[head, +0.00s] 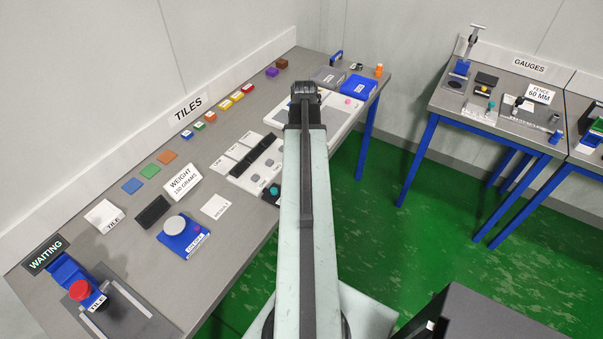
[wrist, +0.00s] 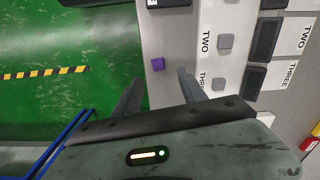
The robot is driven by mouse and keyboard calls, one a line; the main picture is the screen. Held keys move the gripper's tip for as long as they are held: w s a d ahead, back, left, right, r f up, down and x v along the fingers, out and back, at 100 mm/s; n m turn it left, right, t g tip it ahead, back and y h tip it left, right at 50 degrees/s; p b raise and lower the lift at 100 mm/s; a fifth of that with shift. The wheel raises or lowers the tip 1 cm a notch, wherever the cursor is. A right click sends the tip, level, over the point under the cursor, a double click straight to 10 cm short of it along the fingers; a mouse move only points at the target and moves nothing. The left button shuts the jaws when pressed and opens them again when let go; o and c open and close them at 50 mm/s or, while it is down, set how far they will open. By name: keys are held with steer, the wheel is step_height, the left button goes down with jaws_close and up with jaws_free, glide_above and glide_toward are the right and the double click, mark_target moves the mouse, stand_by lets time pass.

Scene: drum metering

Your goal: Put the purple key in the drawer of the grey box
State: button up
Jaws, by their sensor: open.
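A small purple block, apparently the purple key (wrist: 158,63), lies in the wrist view near the front edge of the light surface, beside the labelled panel. It is beyond and between my fingertips, apart from them. My gripper (wrist: 158,92) is open and empty, with both dark fingers in view. In the head view my gripper (head: 304,88) is at the far end of my arm, which seems to hide the key. A grey box (head: 328,76) stands at the far end of the bench, left of a blue box. I cannot make out its drawer.
The blue box (head: 357,88) and a pale board (head: 340,112) are near my gripper. A panel with dark slots and grey keys (head: 257,178) lies left of my arm. Colored blocks line the wall side. Green floor (head: 365,200) separates the bench from the gauge table (head: 500,105).

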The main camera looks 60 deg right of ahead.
step_height(320, 180, down, 7)
steer(key=b, duration=0.6)
steer(key=shift+s+a+f, duration=0.1)
steer(key=shift+s+f, duration=0.05)
steer(key=shift+r, duration=0.2)
jaws_close()
